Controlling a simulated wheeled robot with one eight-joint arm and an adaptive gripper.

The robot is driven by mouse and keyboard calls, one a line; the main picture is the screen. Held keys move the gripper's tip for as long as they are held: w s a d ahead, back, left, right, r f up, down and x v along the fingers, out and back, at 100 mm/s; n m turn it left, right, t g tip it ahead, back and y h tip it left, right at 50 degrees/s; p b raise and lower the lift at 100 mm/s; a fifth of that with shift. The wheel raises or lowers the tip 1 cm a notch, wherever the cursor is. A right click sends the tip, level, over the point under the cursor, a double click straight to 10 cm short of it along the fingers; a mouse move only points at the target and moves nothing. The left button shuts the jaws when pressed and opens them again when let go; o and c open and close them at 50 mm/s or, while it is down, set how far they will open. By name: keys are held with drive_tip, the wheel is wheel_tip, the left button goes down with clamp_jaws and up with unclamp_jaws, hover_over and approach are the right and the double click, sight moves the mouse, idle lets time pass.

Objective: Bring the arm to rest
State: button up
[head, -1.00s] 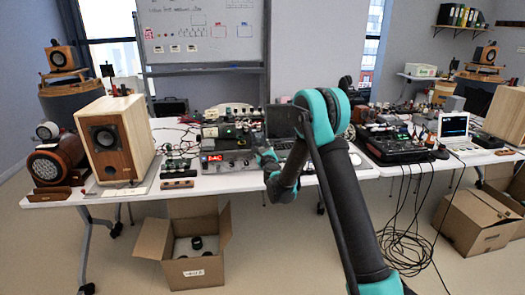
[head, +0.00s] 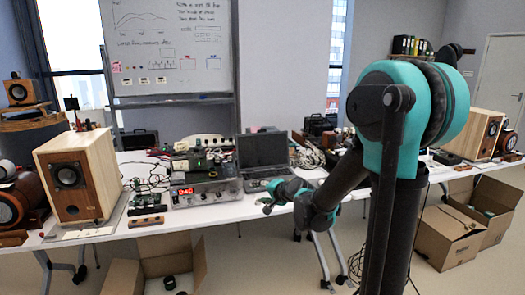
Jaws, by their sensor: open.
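My arm (head: 385,150) is bent, with its large teal and black joint high on the right of the head view. My gripper (head: 267,204) is at the end of the lower link, pointing left. It is small here, open, and I see nothing held in it. It appears in front of the table's front edge, below the open laptop (head: 265,152). The arm hides part of the table behind it.
The white table (head: 215,215) carries a wooden speaker (head: 78,178), a box marked DAC (head: 205,187) and a small circuit board (head: 148,200). Open cardboard boxes stand on the floor at left (head: 125,278) and right (head: 445,238). Black cables hang near my arm.

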drive_tip(key=s+d+f+n+g+h, duration=0.2)
drive_tip(key=s+d+f, duration=0.2)
drive_tip(key=s, duration=0.5)
drive_tip(key=s+d+f+n+g+h, duration=0.2)
drive_tip(key=s+d+f+n+h, duration=0.1)
drive_tip(key=s+d, duration=0.6)
drive_tip(key=s+d+f+n+g+h, duration=0.2)
drive_tip(key=s+d+f, duration=0.3)
drive_tip(key=s, duration=0.5)
drive_tip(key=shift+s+d+f, duration=0.3)
drive_tip(key=shift+d+f, duration=0.1)
drive_tip(key=shift+d, duration=0.55)
